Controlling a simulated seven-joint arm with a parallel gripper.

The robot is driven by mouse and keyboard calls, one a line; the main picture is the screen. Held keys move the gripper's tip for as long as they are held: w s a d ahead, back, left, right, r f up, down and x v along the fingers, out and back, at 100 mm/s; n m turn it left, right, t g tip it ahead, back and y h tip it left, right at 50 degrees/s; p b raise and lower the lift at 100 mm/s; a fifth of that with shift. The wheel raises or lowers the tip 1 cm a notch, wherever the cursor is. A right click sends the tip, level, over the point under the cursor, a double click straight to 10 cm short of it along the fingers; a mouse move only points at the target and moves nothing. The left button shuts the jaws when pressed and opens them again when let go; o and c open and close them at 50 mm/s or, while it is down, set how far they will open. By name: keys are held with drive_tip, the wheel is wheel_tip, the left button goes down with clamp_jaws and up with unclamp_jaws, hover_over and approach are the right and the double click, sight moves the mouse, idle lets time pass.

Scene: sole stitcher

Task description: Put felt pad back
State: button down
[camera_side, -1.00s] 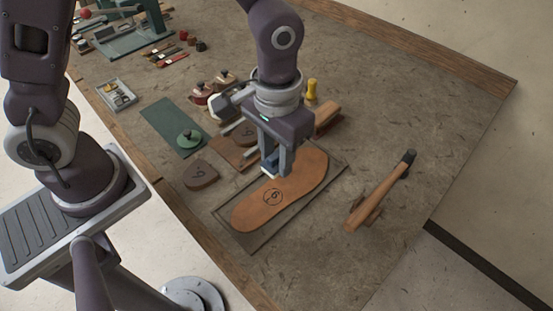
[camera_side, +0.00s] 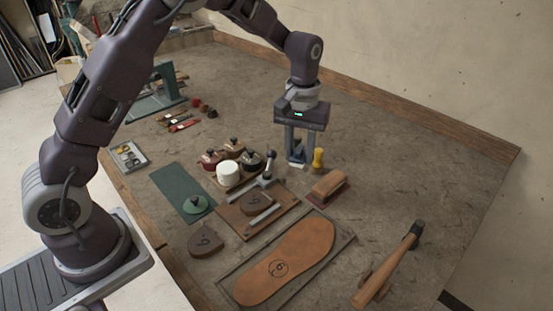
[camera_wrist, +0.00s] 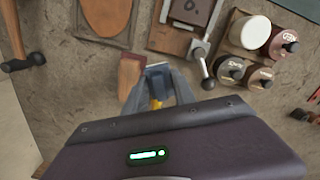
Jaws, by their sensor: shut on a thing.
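My gripper (camera_side: 297,154) is shut on a small felt pad with a blue back (camera_wrist: 158,74) and a pale underside, which shows low between the fingers in the side view (camera_side: 297,165). My gripper holds it near the back of the bench, beside a yellow-handled tool (camera_side: 318,158) and behind a wooden brush (camera_side: 328,187). In the side view I cannot tell whether the pad touches the bench. The tan sole marked 6 (camera_side: 290,255) lies in a shallow dark tray (camera_side: 347,241) at the front. In the wrist view my gripper (camera_wrist: 157,90) partly covers the yellow tool.
A caddy (camera_side: 222,182) holds a white pot and several dark-capped pots. A clamp board (camera_side: 285,205) carries a dark block. A hammer (camera_side: 390,263) lies right. A green mat (camera_side: 170,180) with a round green weight lies left. The back right bench is clear.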

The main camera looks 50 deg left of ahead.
drive_tip(key=w+a+n, duration=0.2)
drive_tip(key=w+a, duration=0.1)
drive_tip(key=a, duration=0.4)
drive_tip(key=w+a+n, duration=0.1)
drive_tip(key=w+a, duration=0.2)
drive_tip(key=a, duration=0.4)
drive_tip(key=f, duration=0.6)
drive_tip(key=a+f, duration=0.1)
drive_tip(key=f, duration=0.2)
drive_tip(key=shift+w+f, duration=0.15)
drive_tip(key=shift+f, duration=0.25)
drive_tip(key=shift+f, duration=0.15)
drive_tip(key=c, duration=1)
unclamp_jaws()
drive_tip(key=shift+c, duration=0.2)
